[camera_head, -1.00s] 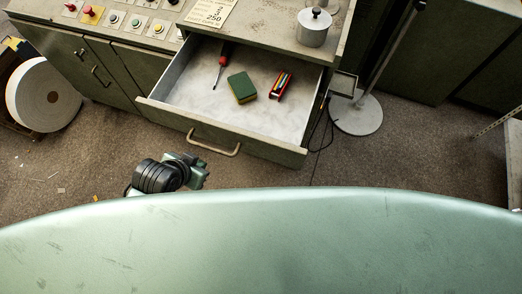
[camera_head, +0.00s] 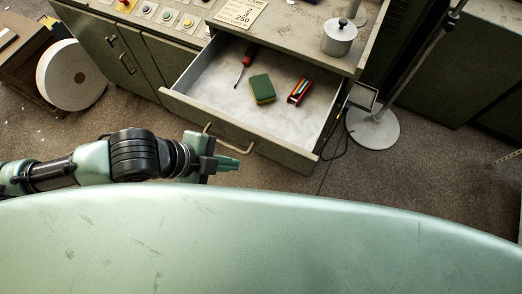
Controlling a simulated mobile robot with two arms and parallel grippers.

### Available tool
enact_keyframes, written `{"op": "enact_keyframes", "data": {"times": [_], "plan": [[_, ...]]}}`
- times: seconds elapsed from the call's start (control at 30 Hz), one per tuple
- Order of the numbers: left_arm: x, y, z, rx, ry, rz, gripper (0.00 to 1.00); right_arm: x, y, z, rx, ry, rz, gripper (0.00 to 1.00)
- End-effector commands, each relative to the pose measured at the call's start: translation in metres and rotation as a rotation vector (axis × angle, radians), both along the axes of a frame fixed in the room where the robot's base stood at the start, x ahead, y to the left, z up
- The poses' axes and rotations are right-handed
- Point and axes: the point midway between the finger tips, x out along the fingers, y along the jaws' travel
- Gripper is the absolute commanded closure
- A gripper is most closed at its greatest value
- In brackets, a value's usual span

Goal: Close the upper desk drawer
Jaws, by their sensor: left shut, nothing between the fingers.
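The upper desk drawer (camera_head: 195,112) stands pulled out from the desk, with its front panel towards me and a pale bar handle (camera_head: 229,141) on it. Inside lie a red-handled screwdriver (camera_head: 243,66), a green and yellow sponge (camera_head: 262,89) and a small red case with coloured sticks (camera_head: 299,90). My left gripper (camera_head: 232,163) is shut and empty, just in front of the drawer front and below the handle in the picture. I cannot tell whether it touches the handle. My right gripper is not in view.
The desk top (camera_head: 290,29) carries a metal pot (camera_head: 339,38) and a paper sign (camera_head: 241,12). A stand with a round base (camera_head: 373,127) is right of the drawer, with a cable beside it. A large white roll (camera_head: 72,75) stands at left.

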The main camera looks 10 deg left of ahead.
Motion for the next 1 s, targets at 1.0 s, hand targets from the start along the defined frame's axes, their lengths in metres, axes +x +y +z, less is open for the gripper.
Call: {"op": "enact_keyframes", "data": {"times": [1.0], "plan": [[0.068,-0.064,-0.079,0.001,-0.001,0.000,1.00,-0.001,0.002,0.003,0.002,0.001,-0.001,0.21]]}}
